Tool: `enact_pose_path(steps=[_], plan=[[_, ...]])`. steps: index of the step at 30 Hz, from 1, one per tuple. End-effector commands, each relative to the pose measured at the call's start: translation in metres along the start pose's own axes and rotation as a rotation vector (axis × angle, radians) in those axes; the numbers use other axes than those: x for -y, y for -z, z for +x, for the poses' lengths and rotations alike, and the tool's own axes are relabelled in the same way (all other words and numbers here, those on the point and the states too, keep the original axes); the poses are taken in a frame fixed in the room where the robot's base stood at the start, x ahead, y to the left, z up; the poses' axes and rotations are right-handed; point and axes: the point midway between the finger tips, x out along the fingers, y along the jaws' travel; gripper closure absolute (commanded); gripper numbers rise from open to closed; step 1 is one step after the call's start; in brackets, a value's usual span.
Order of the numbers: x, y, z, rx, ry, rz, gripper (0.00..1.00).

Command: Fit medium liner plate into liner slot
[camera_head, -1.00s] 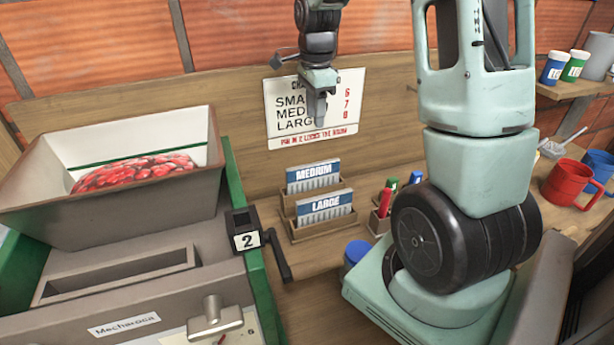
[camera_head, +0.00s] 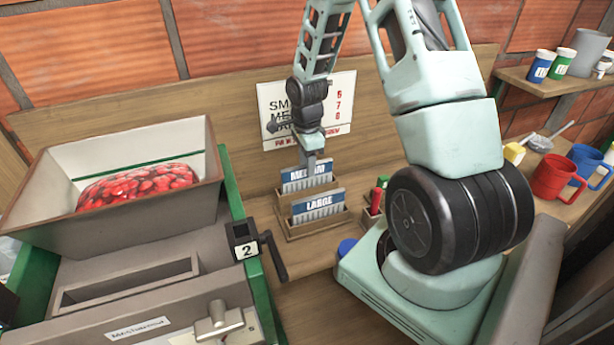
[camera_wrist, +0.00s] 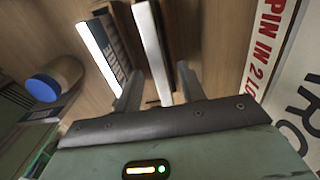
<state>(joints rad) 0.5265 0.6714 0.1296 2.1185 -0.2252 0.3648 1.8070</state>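The medium liner plate (camera_head: 311,178), with a blue MEDIUM label, stands upright in the rear slot of a wooden rack. My gripper (camera_head: 312,162) is right above it, pointing down, and hides part of the label. In the wrist view my gripper (camera_wrist: 160,72) is open. The white edge of a plate (camera_wrist: 151,40), apparently the medium one, lies between the fingers with gaps visible. The large liner plate (camera_head: 318,206) stands in front of it. A long rectangular opening (camera_head: 125,284) on the grey machine, possibly the liner slot, is empty.
A hopper of red berries (camera_head: 70,225) sits on the machine at left. A black lever marked 2 (camera_head: 246,249) sticks out from its side. Pens, a blue-lidded jar (camera_head: 347,247) and mugs (camera_head: 552,178) stand to the right. A sign (camera_head: 340,108) is on the wall behind.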

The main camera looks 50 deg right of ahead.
Motion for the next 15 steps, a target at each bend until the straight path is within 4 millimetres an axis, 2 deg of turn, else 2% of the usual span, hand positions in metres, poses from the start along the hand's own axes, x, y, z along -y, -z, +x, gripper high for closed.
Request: enact_pose_path(steps=[6, 14, 15], plan=[[0.000, 0.000, 0.018, 0.000, 0.000, -0.001, 0.60], [0.001, 0.000, 0.020, 0.000, 0.001, 0.000, 0.60], [0.001, 0.000, 0.020, 0.000, 0.001, 0.000, 0.71]])
